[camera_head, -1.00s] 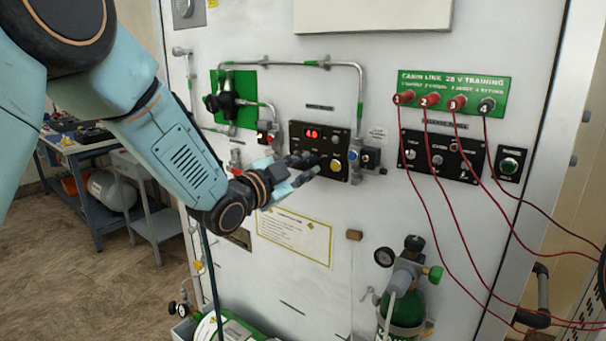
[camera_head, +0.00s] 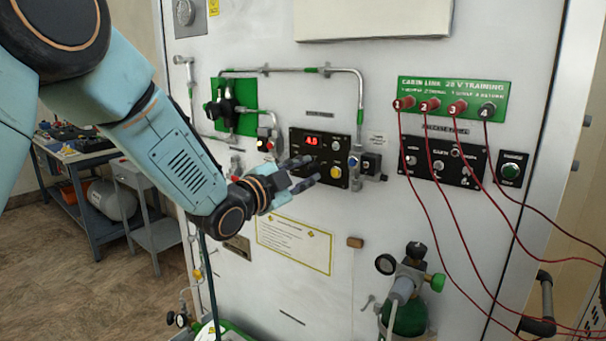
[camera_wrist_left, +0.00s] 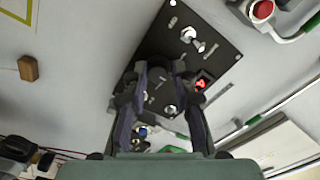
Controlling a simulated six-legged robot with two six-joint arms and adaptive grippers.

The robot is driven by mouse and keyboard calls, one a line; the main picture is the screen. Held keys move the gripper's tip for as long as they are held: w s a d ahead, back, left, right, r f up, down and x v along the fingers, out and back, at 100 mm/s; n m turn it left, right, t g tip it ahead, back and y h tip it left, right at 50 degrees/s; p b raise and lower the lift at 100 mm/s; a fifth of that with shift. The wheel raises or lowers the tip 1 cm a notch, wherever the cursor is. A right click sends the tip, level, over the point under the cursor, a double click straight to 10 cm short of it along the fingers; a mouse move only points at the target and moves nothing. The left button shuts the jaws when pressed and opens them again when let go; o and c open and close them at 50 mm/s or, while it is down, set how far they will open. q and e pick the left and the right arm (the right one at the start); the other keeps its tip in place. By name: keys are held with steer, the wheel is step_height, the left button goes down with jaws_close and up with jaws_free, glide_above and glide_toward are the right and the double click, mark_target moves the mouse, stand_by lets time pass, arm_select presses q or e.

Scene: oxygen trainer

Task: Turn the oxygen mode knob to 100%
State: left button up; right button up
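The black oxygen panel (camera_head: 342,150) is on the white wall, with a red lit display (camera_head: 312,141), a grey knob (camera_head: 335,145) and a yellow button (camera_head: 336,172). Its labels are too small to read, so I cannot tell which control is the mode knob. My left gripper (camera_head: 308,170) is in front of the panel's lower left, fingers apart and empty. In the left wrist view the gripper (camera_wrist_left: 160,72) points at the panel (camera_wrist_left: 165,30). A silver knob (camera_wrist_left: 187,34) shows beyond the fingertips, and the fingers partly hide other controls. My right gripper is not in view.
Metal pipes and a valve on a green plate (camera_head: 247,95) are left of and above the panel. A small valve block (camera_head: 371,163) is just right of it. Red cables hang from the green jack plate (camera_head: 455,95). A green cylinder (camera_head: 405,316) stands below.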

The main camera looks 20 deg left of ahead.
arm_select(q)
steer(key=o, duration=0.3)
steer(key=shift+f, duration=0.1)
steer(key=v, duration=1.2)
stand_by(0.3)
